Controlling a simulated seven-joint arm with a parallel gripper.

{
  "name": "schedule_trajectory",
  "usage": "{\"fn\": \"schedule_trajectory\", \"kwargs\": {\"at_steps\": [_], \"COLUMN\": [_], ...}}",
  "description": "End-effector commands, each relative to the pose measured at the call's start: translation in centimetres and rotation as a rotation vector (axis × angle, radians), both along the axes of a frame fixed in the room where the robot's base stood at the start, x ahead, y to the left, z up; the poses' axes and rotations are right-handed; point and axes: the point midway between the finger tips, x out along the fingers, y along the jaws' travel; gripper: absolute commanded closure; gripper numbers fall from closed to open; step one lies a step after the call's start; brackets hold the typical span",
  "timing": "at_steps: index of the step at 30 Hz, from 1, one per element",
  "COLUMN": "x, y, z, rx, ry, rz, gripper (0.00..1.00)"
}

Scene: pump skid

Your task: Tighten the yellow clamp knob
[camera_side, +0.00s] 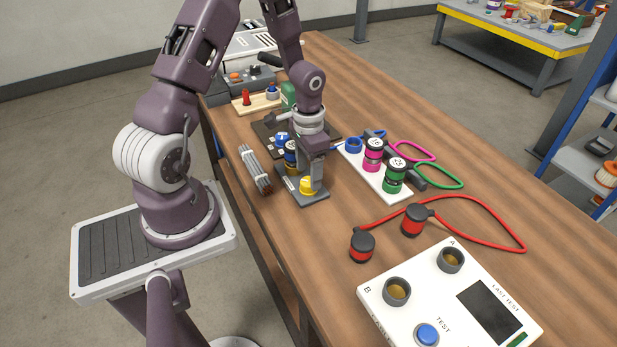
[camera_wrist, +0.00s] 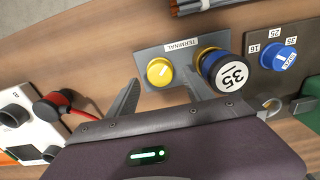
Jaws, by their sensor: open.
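The yellow clamp knob (camera_side: 308,185) sits on a grey terminal plate (camera_side: 316,199) near the table's left edge. In the wrist view the knob (camera_wrist: 160,72) is round with a pale line across its top, beside a label reading TERMINAL. A black and blue plug marked 35 (camera_wrist: 226,74) stands in a gold fitting on the same plate. My gripper (camera_side: 315,184) is open and points down over the plate. In the wrist view its fingers lie to either side of the knob, with a gap on both sides. Whether the fingertips reach down to knob height I cannot tell.
A blue dial (camera_wrist: 277,59) with 16, 25 and 35 marks is beside the plate. A white rack (camera_side: 382,172) holds pink and green plugs with cable loops. Grey rods (camera_side: 255,170) lie left. A red cable (camera_side: 470,198) and a white tester (camera_side: 448,300) are in front.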

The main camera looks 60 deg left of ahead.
Motion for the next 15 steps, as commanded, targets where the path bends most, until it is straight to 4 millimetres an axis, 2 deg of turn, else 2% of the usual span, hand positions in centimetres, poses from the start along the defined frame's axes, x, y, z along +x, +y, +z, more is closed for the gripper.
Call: {"fn": "schedule_trajectory", "kwargs": {"at_steps": [3,6,15], "x": [0.1,0.0,0.0], "y": [0.1,0.1,0.0], "z": [2.5,3.9,4.4], "rx": [0.002,0.002,0.0], "ry": [-0.005,-0.003,0.001], "rz": [0.0,-0.001,-0.001], "gripper": [0.41,0.41,0.41]}}
